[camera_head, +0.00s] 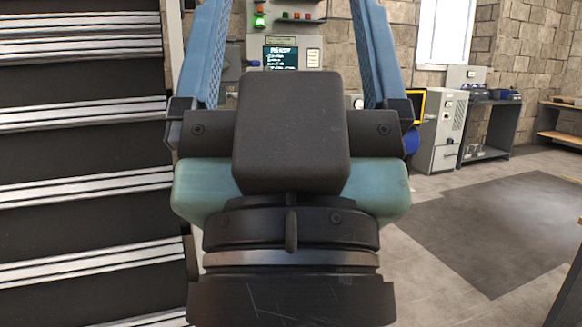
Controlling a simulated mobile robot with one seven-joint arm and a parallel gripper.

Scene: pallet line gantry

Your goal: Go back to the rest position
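My gripper (289,45) fills the middle of the view, seen from behind. It has a dark grey block, a teal housing and two blue fingers that stand wide apart. The fingers run up to the top edge, and their very tips are cut off. No object shows between the visible parts of the fingers; I see only the panel behind them. The gripper hides the lower part of that panel.
A control panel (314,57) with a small screen and a lit green lamp stands behind the gripper. Dark slats with silver rails (85,117) fill the left. A grey cabinet (442,130) and a dark bench (487,127) stand right. A dark floor patch (505,225) is clear.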

